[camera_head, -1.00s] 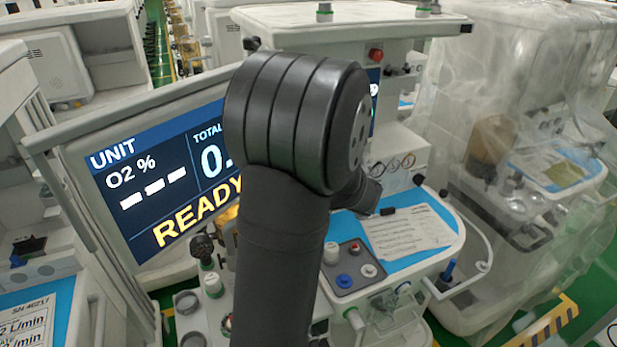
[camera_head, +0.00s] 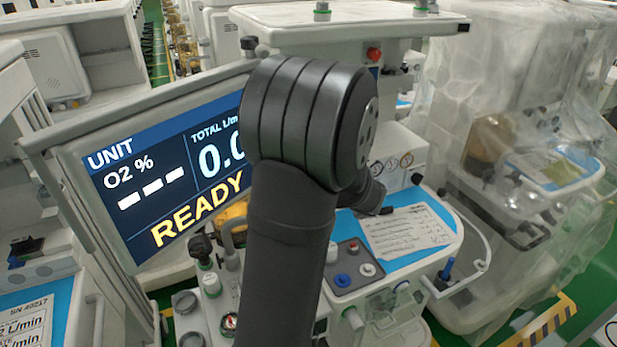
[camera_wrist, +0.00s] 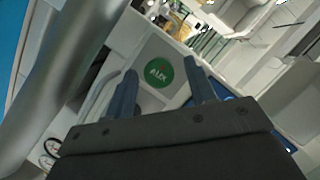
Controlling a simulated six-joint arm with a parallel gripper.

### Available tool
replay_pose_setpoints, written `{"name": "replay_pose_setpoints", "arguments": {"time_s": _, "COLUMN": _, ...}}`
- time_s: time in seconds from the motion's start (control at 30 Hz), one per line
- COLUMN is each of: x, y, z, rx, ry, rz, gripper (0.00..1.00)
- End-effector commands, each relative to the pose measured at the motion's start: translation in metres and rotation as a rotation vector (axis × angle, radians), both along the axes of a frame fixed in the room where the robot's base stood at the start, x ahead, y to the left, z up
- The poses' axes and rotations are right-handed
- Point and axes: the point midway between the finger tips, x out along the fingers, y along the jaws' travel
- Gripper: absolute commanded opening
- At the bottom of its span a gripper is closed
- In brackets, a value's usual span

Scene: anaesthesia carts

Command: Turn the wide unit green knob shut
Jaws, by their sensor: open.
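In the wrist view a round green knob (camera_wrist: 158,72) faces me, with white letters that seem to read "AUX". It sits on a pale grey panel. My gripper (camera_wrist: 161,66) is open, with one dark finger to the left of the knob and one to the right in the picture. The fingers appear apart from the knob, though the distance in depth is hard to judge. In the head view my own arm hides the gripper, and I cannot make out the green knob there. The unit's screen (camera_head: 150,190) reads "UNIT", "O2 %" and "READY".
A grey tilted pipe or rail (camera_wrist: 75,60) runs close on the left in the wrist view. In the head view, a blue-topped shelf holds a paper sheet (camera_head: 408,232) and a small panel with knobs (camera_head: 352,267). A plastic-covered cart (camera_head: 535,110) stands at the right.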

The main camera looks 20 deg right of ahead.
Motion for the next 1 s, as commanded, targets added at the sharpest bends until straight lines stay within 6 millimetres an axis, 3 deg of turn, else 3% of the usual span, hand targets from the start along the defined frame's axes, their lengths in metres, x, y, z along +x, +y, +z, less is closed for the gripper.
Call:
{"name": "replay_pose_setpoints", "arguments": {"time_s": 0.27, "x": -0.023, "y": -0.007, "z": 0.008, "rx": -0.003, "ry": -0.002, "rz": -0.004, "gripper": 0.51}}
{"name": "replay_pose_setpoints", "arguments": {"time_s": 0.7, "x": -0.110, "y": -0.031, "z": 0.035, "rx": -0.002, "ry": -0.001, "rz": -0.005, "gripper": 0.51}}
{"name": "replay_pose_setpoints", "arguments": {"time_s": 1.0, "x": -0.151, "y": -0.041, "z": 0.048, "rx": -0.002, "ry": -0.001, "rz": -0.002, "gripper": 0.51}}
